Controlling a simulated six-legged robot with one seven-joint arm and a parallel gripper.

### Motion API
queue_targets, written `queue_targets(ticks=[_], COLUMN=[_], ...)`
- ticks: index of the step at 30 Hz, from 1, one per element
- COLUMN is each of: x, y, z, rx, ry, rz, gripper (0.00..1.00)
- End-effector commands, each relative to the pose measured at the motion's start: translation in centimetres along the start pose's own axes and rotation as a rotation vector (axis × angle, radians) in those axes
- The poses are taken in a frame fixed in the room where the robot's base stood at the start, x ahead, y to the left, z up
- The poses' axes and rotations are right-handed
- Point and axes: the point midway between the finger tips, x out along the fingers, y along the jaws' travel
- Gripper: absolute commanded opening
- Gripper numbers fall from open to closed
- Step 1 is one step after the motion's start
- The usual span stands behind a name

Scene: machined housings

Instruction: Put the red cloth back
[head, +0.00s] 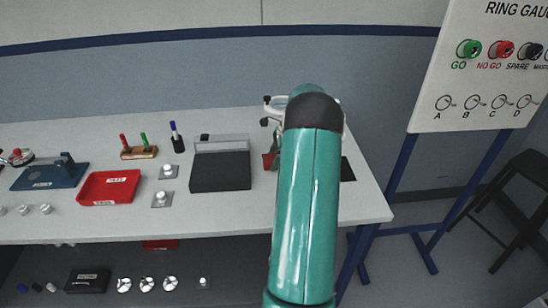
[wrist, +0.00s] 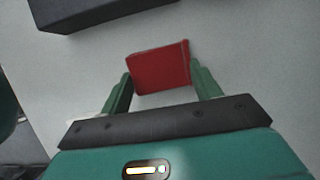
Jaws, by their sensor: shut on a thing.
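The red cloth (wrist: 160,66) looks like a small folded red block between my two green fingers in the wrist view. My gripper (wrist: 163,80) is shut on it, one finger at each side. Pale tabletop lies behind the cloth; I cannot tell whether the cloth touches it. In the head view a small part of the red cloth (head: 268,161) shows at the left edge of my arm, which hides the rest of the gripper.
A dark box with a grey back (head: 220,172) stands just left of the gripper. A red tray (head: 108,187), a blue fixture (head: 50,175) and a pen holder (head: 139,153) lie further left. A black patch (head: 347,169) shows right of my arm. The front table strip is clear.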

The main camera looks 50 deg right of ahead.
Motion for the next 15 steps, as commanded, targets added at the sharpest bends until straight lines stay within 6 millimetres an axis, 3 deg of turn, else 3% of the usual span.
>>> queue_targets(ticks=[1, 2, 5, 15], x=[0.21, 0.23, 0.19, -0.08], y=[0.03, 0.03, 0.03, 0.01], z=[-0.05, -0.06, -0.05, 0.04], rx=[0.0, 0.0, 0.0, 0.0], ry=[0.0, 0.0, 0.0, 0.0], rz=[0.002, 0.001, 0.001, 0.0], gripper=[0.38, 0.65, 0.84, 0.84])
